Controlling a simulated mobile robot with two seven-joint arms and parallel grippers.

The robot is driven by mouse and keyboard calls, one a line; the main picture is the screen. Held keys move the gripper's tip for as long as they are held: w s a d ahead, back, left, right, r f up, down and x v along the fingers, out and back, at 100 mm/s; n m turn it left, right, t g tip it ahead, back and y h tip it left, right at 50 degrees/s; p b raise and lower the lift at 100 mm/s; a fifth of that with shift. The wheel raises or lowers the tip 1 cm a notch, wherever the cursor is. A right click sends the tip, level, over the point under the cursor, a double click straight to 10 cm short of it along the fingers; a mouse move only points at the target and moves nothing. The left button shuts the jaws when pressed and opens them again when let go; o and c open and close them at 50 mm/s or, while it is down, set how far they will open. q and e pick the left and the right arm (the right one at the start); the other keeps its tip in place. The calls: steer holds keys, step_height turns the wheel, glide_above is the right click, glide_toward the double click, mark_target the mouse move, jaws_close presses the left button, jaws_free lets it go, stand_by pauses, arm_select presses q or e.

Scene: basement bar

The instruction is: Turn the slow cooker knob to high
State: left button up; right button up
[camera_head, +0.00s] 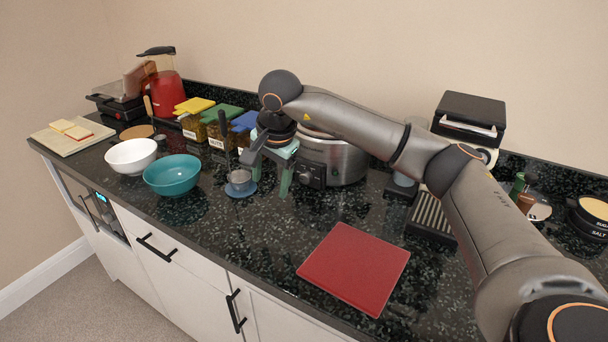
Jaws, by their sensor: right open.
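The slow cooker (345,161) is a silver, rounded pot standing at the back of the dark counter. Its black front panel with the knob (307,177) faces the front left; the knob's setting is too small to read. My right arm reaches across from the right, above the cooker, and hides part of its top. My left gripper is not in view.
A teal bowl (172,176), white bowl (131,157) and lidded jars (194,118) are left. A red board (355,268) lies in front; counter around it is clear.

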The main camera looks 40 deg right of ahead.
mark_target(304, 178)
steer(key=d+r+h, duration=0.3)
steer(key=d+r, duration=0.2)
steer(key=d, duration=0.3)
steer(key=x, duration=1.2)
steer(key=shift+w+d+f, duration=0.1)
steer(key=shift+w+f, duration=0.1)
steer(key=shift+w, duration=0.1)
steer(key=shift+c, duration=0.2)
jaws_close()
